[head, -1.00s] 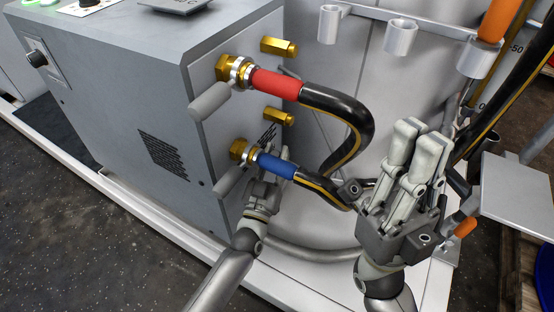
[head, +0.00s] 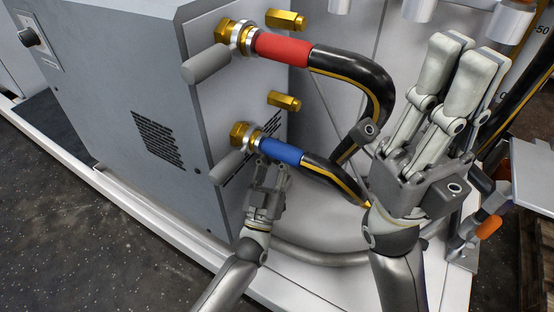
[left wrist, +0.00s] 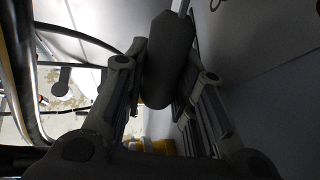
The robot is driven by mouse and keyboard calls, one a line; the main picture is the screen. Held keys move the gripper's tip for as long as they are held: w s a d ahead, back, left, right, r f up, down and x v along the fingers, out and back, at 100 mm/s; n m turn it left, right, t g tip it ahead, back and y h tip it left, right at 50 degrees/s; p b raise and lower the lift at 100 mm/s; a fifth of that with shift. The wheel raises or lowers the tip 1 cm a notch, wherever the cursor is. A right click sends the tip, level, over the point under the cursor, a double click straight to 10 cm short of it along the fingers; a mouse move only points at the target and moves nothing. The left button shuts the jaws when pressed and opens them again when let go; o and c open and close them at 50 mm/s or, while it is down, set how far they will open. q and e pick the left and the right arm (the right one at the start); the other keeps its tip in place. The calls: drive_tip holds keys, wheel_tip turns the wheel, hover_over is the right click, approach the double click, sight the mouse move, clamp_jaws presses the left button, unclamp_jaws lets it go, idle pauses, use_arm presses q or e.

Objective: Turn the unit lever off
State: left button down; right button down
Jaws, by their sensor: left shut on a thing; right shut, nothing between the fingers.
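The grey unit has two grey lever grips, an upper one (head: 206,65) by the red hose end (head: 283,48) and a lower one (head: 230,167) by the blue hose end (head: 281,152). My left gripper (head: 270,170) is just below the blue hose end, close to the unit's side. In the left wrist view my left gripper (left wrist: 160,85) is shut around a dark grey cylindrical grip (left wrist: 168,58) on a thin rod. My right gripper (head: 468,60) is shut and empty, fingers up, at the right.
Brass fittings (head: 241,136) stick out from the unit. Black hoses with a yellow stripe (head: 372,88) curve between my two grippers. Metal cups (head: 420,8) hang at the top, and a grey plate (head: 533,175) is at the right edge.

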use_arm(q)
drive_tip(key=shift+f, duration=0.15)
idle(0.3)
drive_tip(key=c, duration=1.2)
unclamp_jaws()
drive_tip(key=shift+o, duration=0.2)
drive_tip(key=shift+s, duration=0.15)
drive_tip(key=v, duration=1.1)
drive_tip(key=shift+s+a+f, duration=0.2)
drive_tip(key=shift+s+f, duration=0.05)
